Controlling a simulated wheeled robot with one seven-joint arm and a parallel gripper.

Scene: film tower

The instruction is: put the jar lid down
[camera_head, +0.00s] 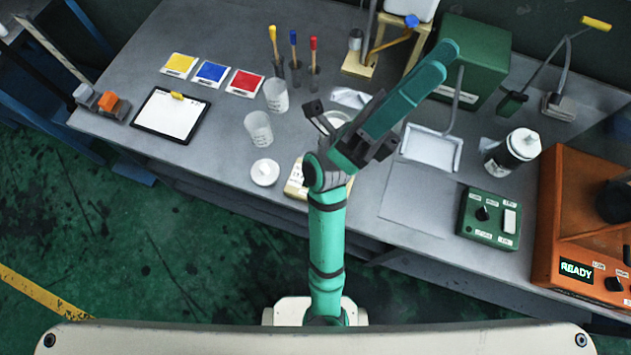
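A round white lid with a small raised knob (265,172) lies on the grey bench near its front edge. It looks like the jar lid, and nothing is touching it. My gripper is mostly behind my green arm, left of the middle of the bench. Dark parts that look like it show on both sides of the arm. I cannot make out its fingertips or whether it holds anything. A pale round rim (336,117), perhaps of a jar, shows partly behind the arm.
Two clear beakers (259,128) stand behind the lid. A clipboard (171,115), colour cards (211,72) and upright brushes (294,60) are further left and back. A white tray (432,150), bottle (513,150), green control box (489,218) and orange machine (570,220) stand right.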

